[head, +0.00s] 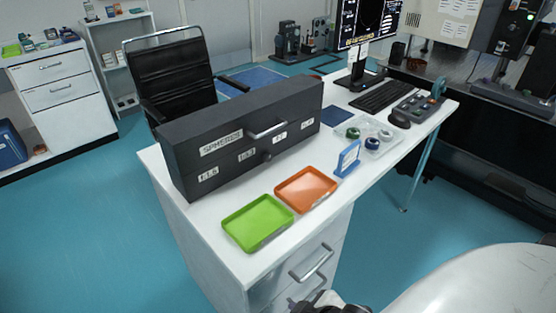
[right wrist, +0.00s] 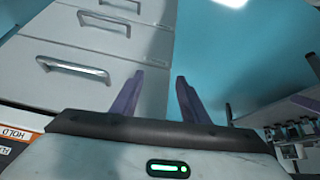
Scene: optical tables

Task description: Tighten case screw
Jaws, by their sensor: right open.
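A long dark grey case (head: 228,143) stands on the white desk in the head view. Its front has a silver handle (head: 268,132), a label reading "SPHERES" and smaller labels. A small dark round knob (head: 267,155) sits low on the front, below the handle; whether it is the case screw I cannot tell. My right gripper (right wrist: 160,80) is open and empty in the right wrist view, in front of white drawers and blue floor, with the case out of that view. Dark parts of my own show at the bottom edge of the head view. My left gripper is not in view.
A green tray (head: 258,224) and an orange tray (head: 306,189) lie in front of the case. A blue stand (head: 348,159), a clear tray with round items (head: 369,138), a keyboard (head: 381,96) and a monitor are farther right. White drawers (right wrist: 82,55) are beside my right gripper.

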